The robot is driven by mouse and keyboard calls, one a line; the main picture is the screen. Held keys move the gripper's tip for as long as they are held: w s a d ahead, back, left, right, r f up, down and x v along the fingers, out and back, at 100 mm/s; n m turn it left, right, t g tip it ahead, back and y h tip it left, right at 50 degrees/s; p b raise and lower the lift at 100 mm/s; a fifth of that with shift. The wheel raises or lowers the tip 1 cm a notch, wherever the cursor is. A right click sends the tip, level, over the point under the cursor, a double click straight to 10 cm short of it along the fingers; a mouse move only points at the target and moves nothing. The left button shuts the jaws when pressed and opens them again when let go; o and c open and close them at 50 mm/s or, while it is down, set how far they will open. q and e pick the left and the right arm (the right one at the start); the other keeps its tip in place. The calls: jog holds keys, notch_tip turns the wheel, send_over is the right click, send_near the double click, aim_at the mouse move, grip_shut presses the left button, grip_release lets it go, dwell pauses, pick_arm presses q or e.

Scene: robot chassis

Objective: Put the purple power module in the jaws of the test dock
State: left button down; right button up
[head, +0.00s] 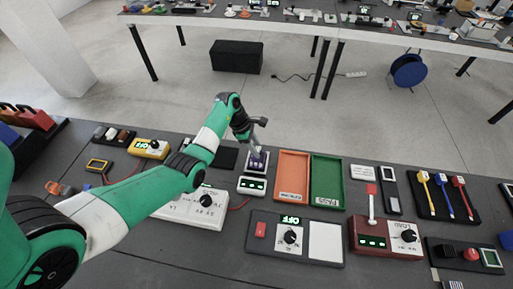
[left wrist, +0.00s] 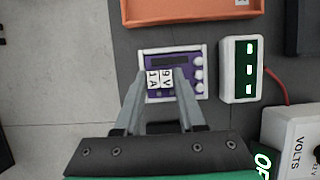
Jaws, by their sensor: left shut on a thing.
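The purple power module (head: 257,160) has a dark display strip, white knobs and a white label. It also shows in the left wrist view (left wrist: 186,61). A pale frame (left wrist: 204,51) borders it there; I cannot tell whether the module is fully seated. The test dock's white box with a green readout (head: 252,187) stands just in front, and shows to the right in the left wrist view (left wrist: 240,70). My left gripper (head: 255,148) points down from above, shut on the module, its fingers either side of the label. The module's lower edge is partly hidden. My right gripper is out of view.
An orange tray (head: 291,153) and a green tray (head: 327,157) lie right of the module. A white VOLTS box (head: 205,212) with a dial stands left and in front, joined by a red wire. A dark dial panel (head: 265,255) lies nearer.

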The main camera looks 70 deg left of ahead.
pick_arm(q)
jog(key=shift+p, duration=0.35)
dwell(0.6)
jog(key=shift+p, duration=0.3)
jog(key=shift+f+b, duration=0.55)
jog(key=shift+f, duration=0.35)
jog(key=shift+c, duration=2.1)
grip_release()
jog(key=shift+r, duration=0.1)
